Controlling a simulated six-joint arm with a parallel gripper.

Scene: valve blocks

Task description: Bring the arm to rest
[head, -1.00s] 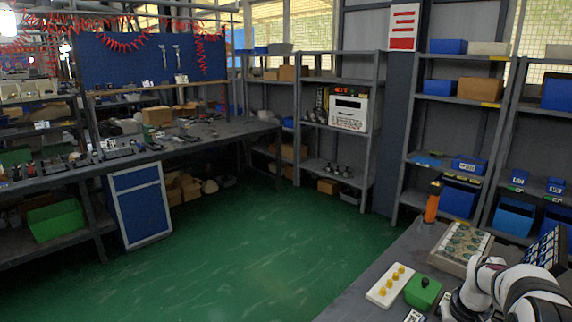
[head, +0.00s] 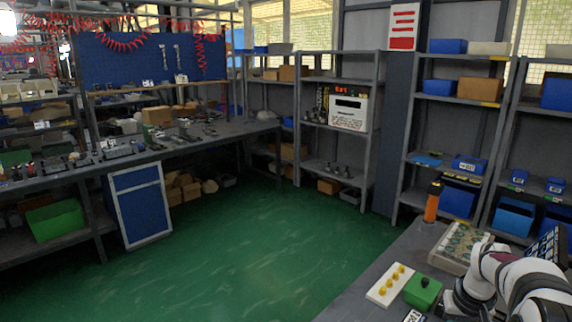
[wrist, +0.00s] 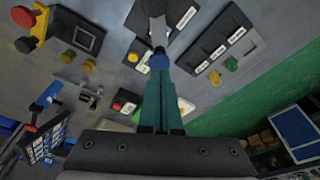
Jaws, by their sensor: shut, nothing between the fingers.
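My gripper (wrist: 160,78) shows in the wrist view as a dark body with two dark green fingers. The fingers are together and empty. Beyond their tips is a small blue knob (wrist: 158,62), and I cannot tell how far off it is. In the head view my white and black arm bends at the lower right above the grey bench, and its fingertips cannot be made out there. A white block with yellow knobs (head: 390,286) and a green block with a black knob (head: 423,291) sit on the bench, left of the arm.
An orange bottle-like thing (head: 432,203) stands at the bench's far edge, near a beige box (head: 461,247). In the wrist view, a red and yellow valve (wrist: 32,27) and a dark labelled panel (wrist: 225,40) lie on the bench. Green floor (head: 240,260) is clear left of it.

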